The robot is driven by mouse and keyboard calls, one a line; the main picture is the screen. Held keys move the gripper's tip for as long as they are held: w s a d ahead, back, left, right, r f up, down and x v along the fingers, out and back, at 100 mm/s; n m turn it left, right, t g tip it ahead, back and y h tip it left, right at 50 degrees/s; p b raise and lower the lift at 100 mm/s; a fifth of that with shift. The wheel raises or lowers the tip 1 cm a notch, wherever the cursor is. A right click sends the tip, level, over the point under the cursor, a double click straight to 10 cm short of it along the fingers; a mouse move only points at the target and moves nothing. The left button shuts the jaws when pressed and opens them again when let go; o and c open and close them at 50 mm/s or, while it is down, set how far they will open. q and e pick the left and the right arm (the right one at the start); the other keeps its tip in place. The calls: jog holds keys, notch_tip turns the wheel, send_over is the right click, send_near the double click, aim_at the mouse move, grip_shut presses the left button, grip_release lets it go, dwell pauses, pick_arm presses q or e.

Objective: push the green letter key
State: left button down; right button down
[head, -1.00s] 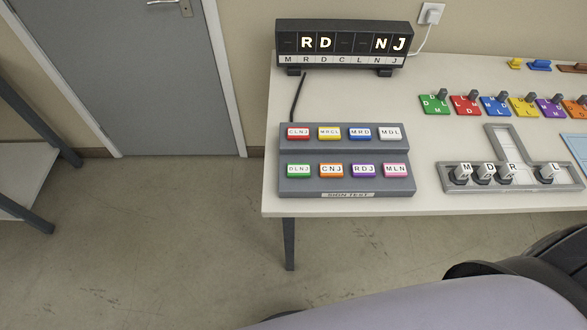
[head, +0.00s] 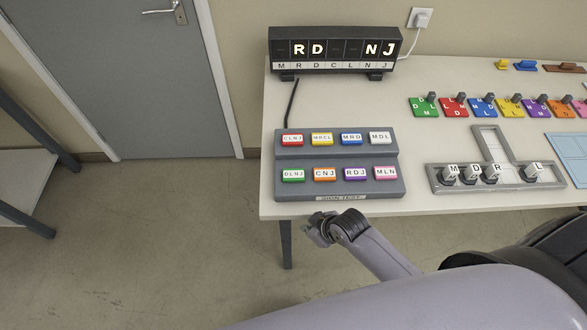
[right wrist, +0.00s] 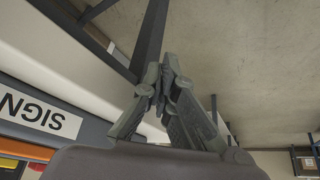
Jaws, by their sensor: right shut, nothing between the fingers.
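The green letter key (head: 293,175), marked DLNJ, sits at the left end of the front row on the grey key panel (head: 340,189). My right gripper (head: 318,228) is shut and empty in front of the table's front edge, below the panel's front side in the head view. It is apart from the green key. In the right wrist view its fingers (right wrist: 160,82) are closed together, with the panel's SIGN label (right wrist: 40,114) to their left. The green key cannot be made out there. My left gripper is not in view.
Orange (head: 324,174), purple (head: 356,173) and pink (head: 386,172) keys share the front row; several more stand behind. The sign box (head: 335,50) shows lit R, D, N, J. A grey tray (head: 492,187) with letter blocks lies right. Floor is free left of the table.

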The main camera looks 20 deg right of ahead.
jog(key=w+a+r+n+y+p, duration=0.1)
jog(key=a+r+n, duration=0.1)
jog(key=r, duration=0.4)
jog(key=w+a+r+n+y, duration=0.1)
jog(key=a+r, duration=0.2)
jog(key=r, duration=0.3)
notch_tip(320, 180, up, 10)
jog(key=n+y, duration=0.3)
jog(key=n, duration=0.8)
send_over(293, 177)
jog(key=shift+d+f+p, duration=0.1)
jog(key=shift+f+p, duration=0.1)
jog(key=shift+p, duration=0.15)
notch_tip(293, 177, down, 9)
jog(key=b, duration=0.7)
jog(key=shift+f+b, duration=0.3)
jog(key=shift+f, duration=0.05)
